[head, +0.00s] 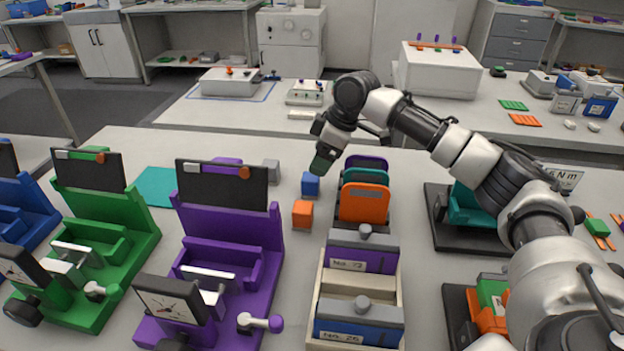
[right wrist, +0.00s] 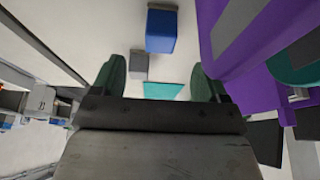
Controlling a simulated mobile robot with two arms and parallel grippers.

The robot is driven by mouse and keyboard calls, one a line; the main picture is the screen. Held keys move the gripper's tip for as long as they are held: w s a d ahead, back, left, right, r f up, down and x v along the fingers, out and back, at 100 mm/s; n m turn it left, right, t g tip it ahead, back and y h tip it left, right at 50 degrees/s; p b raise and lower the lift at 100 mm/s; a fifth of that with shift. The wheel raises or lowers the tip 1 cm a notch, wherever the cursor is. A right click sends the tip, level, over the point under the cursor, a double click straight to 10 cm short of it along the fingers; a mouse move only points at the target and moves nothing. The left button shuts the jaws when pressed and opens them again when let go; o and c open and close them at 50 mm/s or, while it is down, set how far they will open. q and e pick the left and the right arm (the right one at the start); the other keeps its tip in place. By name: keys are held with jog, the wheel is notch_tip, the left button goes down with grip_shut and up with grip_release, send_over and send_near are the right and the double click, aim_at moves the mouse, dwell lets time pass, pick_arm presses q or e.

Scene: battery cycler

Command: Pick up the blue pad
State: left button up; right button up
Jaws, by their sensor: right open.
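A small blue block (head: 310,184), the only loose blue piece near my right gripper, stands on the white table. It also shows in the right wrist view (right wrist: 160,30), beyond the fingertips and apart from them. My right gripper (head: 322,163) hangs just above and slightly right of the block in the head view. Its two dark green fingers (right wrist: 157,72) are spread with nothing between them. My left gripper is not in view.
An orange block (head: 302,214) stands just in front of the blue one, and a grey block (head: 271,171) behind left. A rack with orange (head: 364,204) and purple plates is close on the right. A purple fixture (head: 231,238) stands left. A teal mat (head: 155,184) lies further left.

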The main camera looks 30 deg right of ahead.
aim_at(313, 176)
jog(key=shift+x, duration=1.05)
jog(key=x, duration=0.5)
jog(key=shift+f, duration=0.45)
jog(key=shift+d, duration=0.1)
jog(key=c, duration=1)
jog(key=shift+r, duration=0.1)
notch_tip(313, 176, up, 10)
jog(key=shift+f, duration=0.1)
